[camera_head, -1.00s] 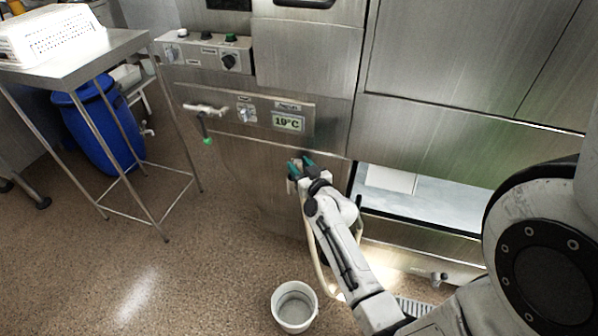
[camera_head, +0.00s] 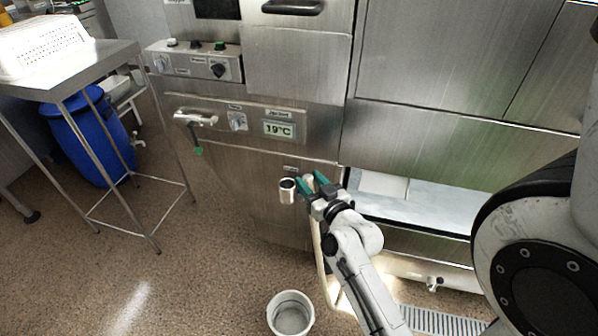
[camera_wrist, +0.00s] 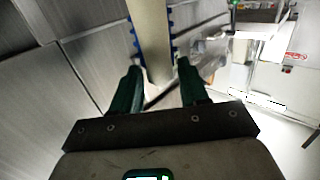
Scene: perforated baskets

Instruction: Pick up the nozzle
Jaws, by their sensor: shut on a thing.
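The nozzle is a beige, tube-like piece (camera_wrist: 150,35) between my two green fingers in the wrist view, running up out of the frame. My gripper (camera_wrist: 160,70) is shut on it. In the head view, my gripper (camera_head: 310,180) is in front of the steel machine, just right of a short cylindrical holder (camera_head: 287,190) on its front. A little of the nozzle shows between the fingertips; the rest is hidden there. A beige hose (camera_head: 320,265) hangs below the gripper, partly behind my arm.
A grey bucket (camera_head: 290,314) stands on the floor below. The steel machine front (camera_head: 250,185) is close behind, with a lever handle (camera_head: 195,118) to the left. A steel table (camera_head: 85,70) with a white basket (camera_head: 45,45) is at left. Floor between is clear.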

